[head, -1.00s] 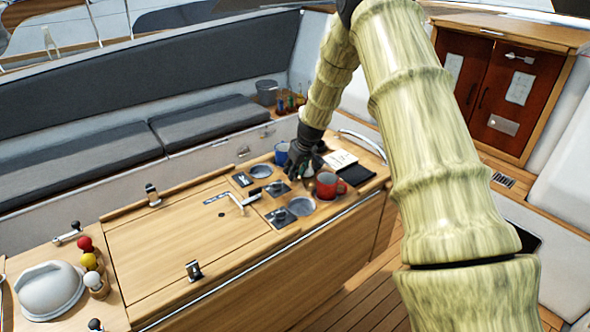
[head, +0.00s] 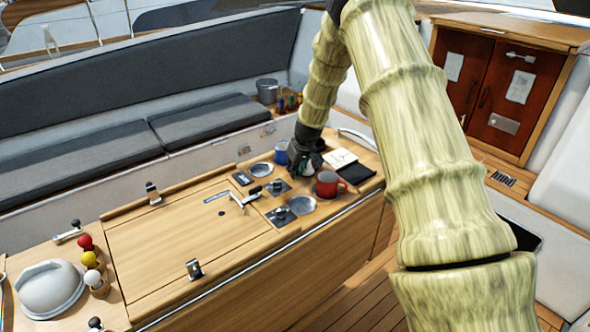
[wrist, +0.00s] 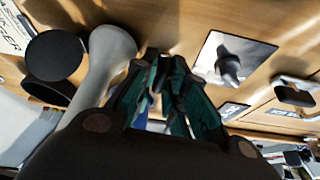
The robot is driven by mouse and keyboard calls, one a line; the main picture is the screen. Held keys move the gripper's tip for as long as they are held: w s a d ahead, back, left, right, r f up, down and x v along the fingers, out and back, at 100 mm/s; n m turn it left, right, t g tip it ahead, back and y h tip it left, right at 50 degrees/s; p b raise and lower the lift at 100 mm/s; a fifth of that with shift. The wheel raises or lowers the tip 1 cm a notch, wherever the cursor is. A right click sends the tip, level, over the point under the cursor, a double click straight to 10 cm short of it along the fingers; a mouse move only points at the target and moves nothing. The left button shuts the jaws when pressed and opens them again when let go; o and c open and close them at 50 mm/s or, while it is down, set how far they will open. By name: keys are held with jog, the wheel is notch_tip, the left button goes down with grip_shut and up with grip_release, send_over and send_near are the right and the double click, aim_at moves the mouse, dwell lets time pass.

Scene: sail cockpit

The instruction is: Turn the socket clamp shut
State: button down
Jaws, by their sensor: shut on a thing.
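My gripper (head: 302,168) is low at the console's far right part, between the blue mug and the red mug. In the wrist view its dark green-padded fingers (wrist: 168,68) are close together, shut on a small part that they mostly hide; it appears to be the socket clamp. A pale grey flared piece (wrist: 108,48) stands just left of the fingers; I cannot tell whether they touch. A square metal plate with a dark knob (wrist: 229,64) lies to their right, apart from them.
The blue mug (head: 281,153) and red mug (head: 328,185) stand close to my gripper. A black round container (wrist: 52,56) is at the wrist view's left. The notebook (head: 340,158) lies right of the gripper. The wooden hatch (head: 165,240) has clear room.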

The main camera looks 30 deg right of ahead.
jog(key=m+h, duration=0.1)
jog(key=m, duration=0.3)
jog(key=shift+h, duration=0.4)
jog(key=m+g+h+p, duration=0.1)
jog(key=m, duration=0.3)
jog(key=shift+m, duration=0.4)
jog(key=m+g+h, duration=0.1)
jog(key=m, duration=0.2)
jog(key=shift+w+m, duration=0.1)
jog(key=shift+m, duration=0.2)
jog(key=shift+m+g+h+b, duration=0.3)
jog(key=shift+m+g+b, duration=0.65)
jog(key=shift+m, duration=1.05)
jog(key=c, duration=1.5)
grip_release()
jog(key=shift+c, duration=0.2)
